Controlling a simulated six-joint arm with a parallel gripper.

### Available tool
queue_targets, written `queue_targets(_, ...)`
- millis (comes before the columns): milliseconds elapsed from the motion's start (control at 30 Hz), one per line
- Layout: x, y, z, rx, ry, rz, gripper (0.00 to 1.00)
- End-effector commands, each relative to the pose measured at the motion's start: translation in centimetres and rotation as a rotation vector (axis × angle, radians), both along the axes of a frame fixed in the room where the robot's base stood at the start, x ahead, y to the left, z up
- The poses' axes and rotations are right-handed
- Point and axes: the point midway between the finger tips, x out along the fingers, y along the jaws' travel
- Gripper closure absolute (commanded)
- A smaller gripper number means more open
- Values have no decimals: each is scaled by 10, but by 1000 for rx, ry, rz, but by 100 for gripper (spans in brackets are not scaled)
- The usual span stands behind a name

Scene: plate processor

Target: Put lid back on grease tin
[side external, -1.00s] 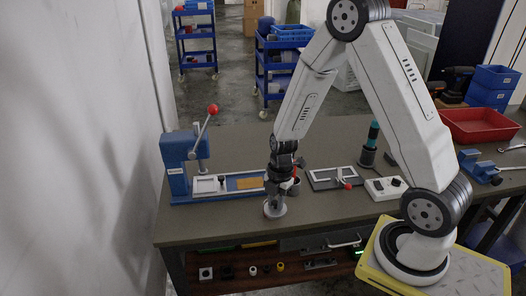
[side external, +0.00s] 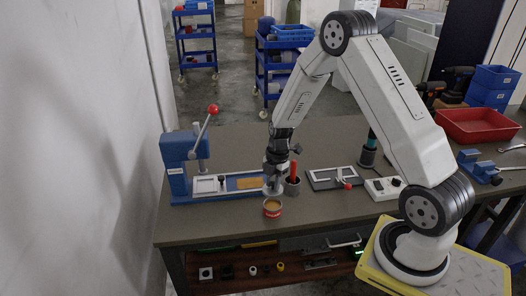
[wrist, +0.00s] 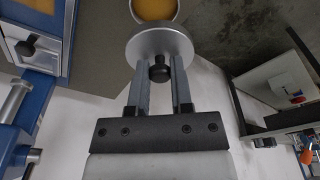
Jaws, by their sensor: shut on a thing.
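The grease tin (side external: 272,209) stands open on the bench near its front edge, with orange-brown grease showing inside. In the wrist view the tin (wrist: 153,9) is partly cut off by the top edge. The lid (wrist: 160,45) is a grey metal disc with a black knob (wrist: 159,70). My gripper (wrist: 160,80) is shut on the knob. In the side view, my gripper (side external: 274,179) holds the lid (side external: 273,190) just above and behind the tin in the picture. The lid is apart from the tin's rim, and its exact height is hard to tell.
A dark cup with a red-handled tool (side external: 293,183) stands close right of the lid. A blue press (side external: 183,160) with a long base lies behind and left. A framed plate (side external: 335,179) and white switch box (side external: 384,187) sit right. Bench left of the tin is clear.

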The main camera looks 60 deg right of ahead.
Motion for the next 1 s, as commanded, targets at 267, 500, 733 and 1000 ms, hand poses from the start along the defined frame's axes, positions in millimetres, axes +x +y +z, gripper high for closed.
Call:
queue_targets(267, 4, -8, -2, -1, 1, -6, 100)
queue_targets(500, 4, -8, -5, -1, 1, -6, 100)
queue_targets(733, 4, -8, -16, -1, 1, -5, 100)
queue_targets(1000, 4, -8, -34, -2, 0, -6, 100)
